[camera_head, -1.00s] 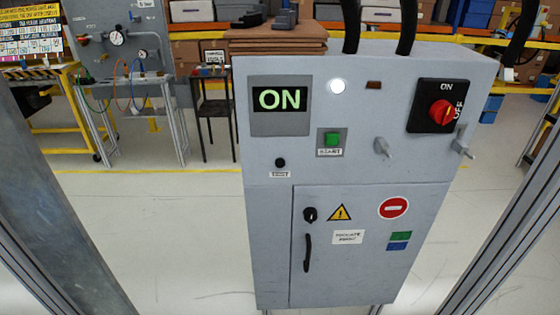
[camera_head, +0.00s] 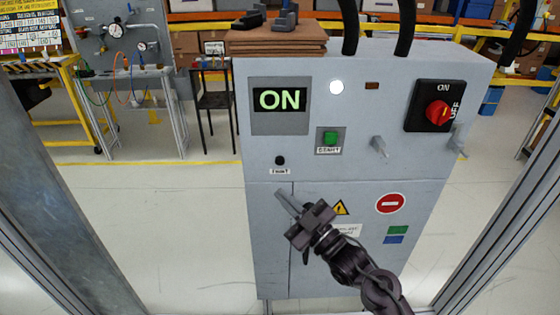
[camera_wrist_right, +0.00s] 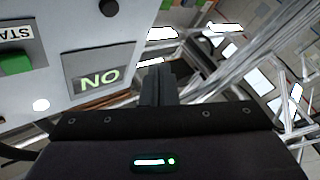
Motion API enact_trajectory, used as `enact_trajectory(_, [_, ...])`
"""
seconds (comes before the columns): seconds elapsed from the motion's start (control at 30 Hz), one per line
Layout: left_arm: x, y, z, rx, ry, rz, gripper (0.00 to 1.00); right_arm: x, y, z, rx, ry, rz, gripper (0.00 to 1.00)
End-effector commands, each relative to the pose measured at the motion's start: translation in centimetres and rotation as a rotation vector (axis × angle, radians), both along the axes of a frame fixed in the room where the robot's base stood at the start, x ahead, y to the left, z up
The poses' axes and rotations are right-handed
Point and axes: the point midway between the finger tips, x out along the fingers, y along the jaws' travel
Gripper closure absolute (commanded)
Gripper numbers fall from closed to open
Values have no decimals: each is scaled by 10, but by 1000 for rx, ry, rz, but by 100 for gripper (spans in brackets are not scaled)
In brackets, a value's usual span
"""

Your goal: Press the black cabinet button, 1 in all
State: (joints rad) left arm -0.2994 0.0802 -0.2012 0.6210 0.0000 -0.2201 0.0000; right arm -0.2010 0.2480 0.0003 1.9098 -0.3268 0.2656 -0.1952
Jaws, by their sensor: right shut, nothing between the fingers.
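The black cabinet button (camera_head: 280,161) is a small round knob on the grey cabinet (camera_head: 350,150), above a small label and below the ON display. In the right wrist view a black round button (camera_wrist_right: 109,8) shows at the top edge. My right gripper (camera_head: 283,195) is shut and empty. Its fingertips are a little below the button in the head view, apart from it in the picture. In the right wrist view the shut fingers (camera_wrist_right: 157,85) point toward the upper middle. My left gripper is not in view.
The display (camera_head: 280,100) reads ON. A green button (camera_head: 330,138) and a red rotary switch (camera_head: 438,112) are to the right on the same panel. My right arm covers the cabinet door's handle. Open floor lies left of the cabinet.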

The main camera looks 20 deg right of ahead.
Motion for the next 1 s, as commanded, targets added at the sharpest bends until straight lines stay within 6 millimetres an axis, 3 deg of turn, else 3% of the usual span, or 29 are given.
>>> enact_trajectory(0.47, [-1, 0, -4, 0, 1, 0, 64, 7, -2, 0, 0, -3, 0, 100])
enact_trajectory(1.0, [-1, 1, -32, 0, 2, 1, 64, 72, -20, -2, -1, -1, 0, 100])
